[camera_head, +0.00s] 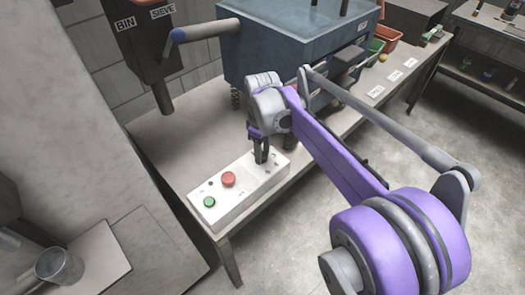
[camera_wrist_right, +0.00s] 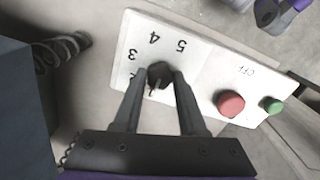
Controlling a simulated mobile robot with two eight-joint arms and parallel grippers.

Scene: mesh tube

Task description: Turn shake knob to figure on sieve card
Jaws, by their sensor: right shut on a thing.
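The white control box (camera_head: 238,190) lies on the bench with a green button (camera_head: 209,202) and a red button (camera_head: 228,179). In the right wrist view its panel (camera_wrist_right: 205,70) shows the figures 2, 3, 4 and 5 around a dark shake knob (camera_wrist_right: 159,73). My right gripper (camera_head: 262,158) reaches down over the far end of the box. In the wrist view its two fingers (camera_wrist_right: 160,80) are shut on the knob from both sides. The knob's pointer is too small to read surely. I cannot make out a figure on a sieve card. My left gripper is out of view.
A blue machine (camera_head: 285,45) on springs stands behind the box. A dark housing (camera_head: 140,40) labelled BIN and SIEVE has a lever. Small white cards (camera_head: 376,91) lie along the bench's right edge, by green and red bins.

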